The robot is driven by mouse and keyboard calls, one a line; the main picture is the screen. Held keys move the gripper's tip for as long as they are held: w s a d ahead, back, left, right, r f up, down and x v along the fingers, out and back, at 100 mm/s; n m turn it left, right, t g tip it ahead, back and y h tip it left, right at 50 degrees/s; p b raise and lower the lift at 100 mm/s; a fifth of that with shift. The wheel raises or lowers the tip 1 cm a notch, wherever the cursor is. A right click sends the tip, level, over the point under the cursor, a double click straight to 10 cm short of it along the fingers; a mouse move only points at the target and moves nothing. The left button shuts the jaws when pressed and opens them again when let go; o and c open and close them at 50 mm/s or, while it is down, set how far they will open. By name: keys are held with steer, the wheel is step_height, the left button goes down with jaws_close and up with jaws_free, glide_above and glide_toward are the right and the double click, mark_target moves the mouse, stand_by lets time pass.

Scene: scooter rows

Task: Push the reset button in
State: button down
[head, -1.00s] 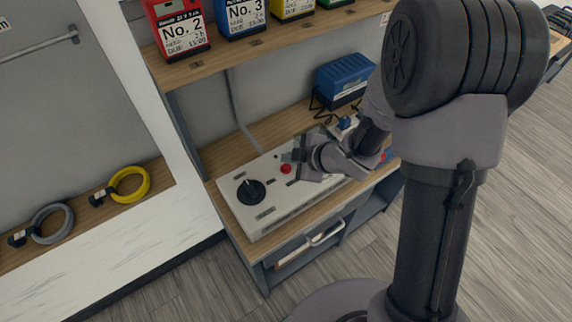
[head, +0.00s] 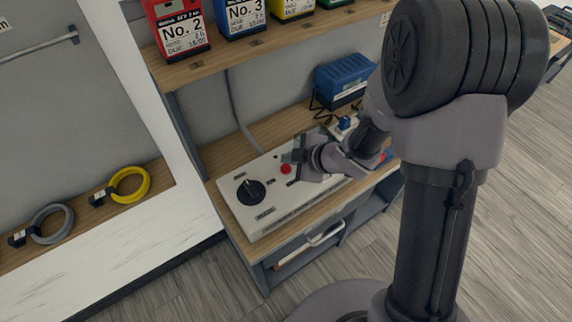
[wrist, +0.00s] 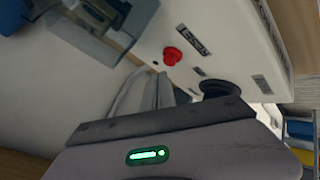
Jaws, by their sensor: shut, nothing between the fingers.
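The red reset button (head: 286,169) stands out from the top face of a white control panel (head: 262,220) on the wooden bench. It also shows as a red knob in the wrist view (wrist: 172,56), beside a dark label. My gripper (head: 288,157) is shut and empty, just above and to the right of the button in the head view. In the wrist view my gripper (wrist: 160,98) is in the lower middle, and a gap shows in the picture between it and the button. I cannot tell whether any part of it touches the panel.
A black rotary knob (head: 251,192) is on the panel's left part. A blue box (head: 343,78) with dark cables stands behind. A shelf (head: 225,58) with numbered boxes hangs above. Yellow (head: 130,185) and grey (head: 52,222) cable coils lie at the left. Floor in front is clear.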

mark_target(289, 172)
steer(key=shift+f, duration=0.15)
steer(key=shift+f+b, duration=0.3)
steer(key=shift+b, duration=0.1)
steer(key=shift+f+b, duration=0.65)
steer(key=shift+f, duration=0.05)
stand_by(0.8)
steer(key=shift+r, duration=0.15)
steer(key=shift+r+p, duration=1)
steer(key=shift+p, duration=0.05)
step_height(289, 172, up, 5)
steer(key=p, duration=0.4)
